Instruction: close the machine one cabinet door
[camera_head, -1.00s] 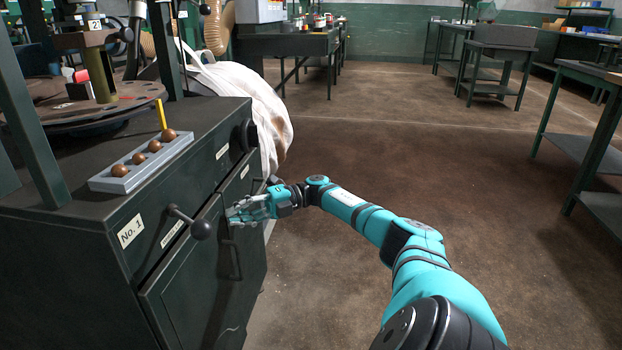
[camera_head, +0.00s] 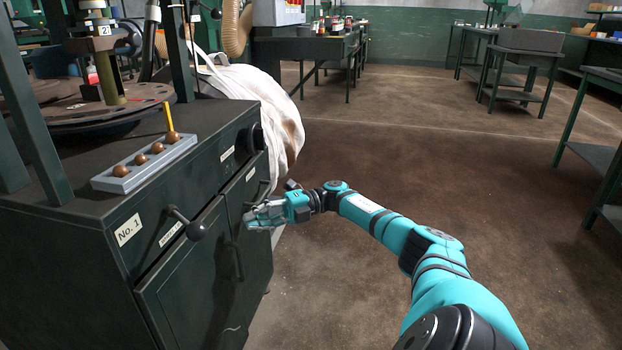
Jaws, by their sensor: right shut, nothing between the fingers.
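The dark green machine one cabinet (camera_head: 70,260) stands at the left, with a "No.1" label (camera_head: 128,230). Its near door (camera_head: 185,285) and far door (camera_head: 255,240) both lie close to the front face. I cannot tell whether a small gap is left at either door. My right gripper (camera_head: 250,217) is shut and empty, in front of the doors near where they meet. Whether its fingertips touch the door is unclear. It hides part of the far door. My left gripper is not in view.
A tray of brown balls (camera_head: 145,163) sits on top. A white bulk bag (camera_head: 265,105) is behind. Brown floor (camera_head: 420,170) is clear to the right; benches stand farther back.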

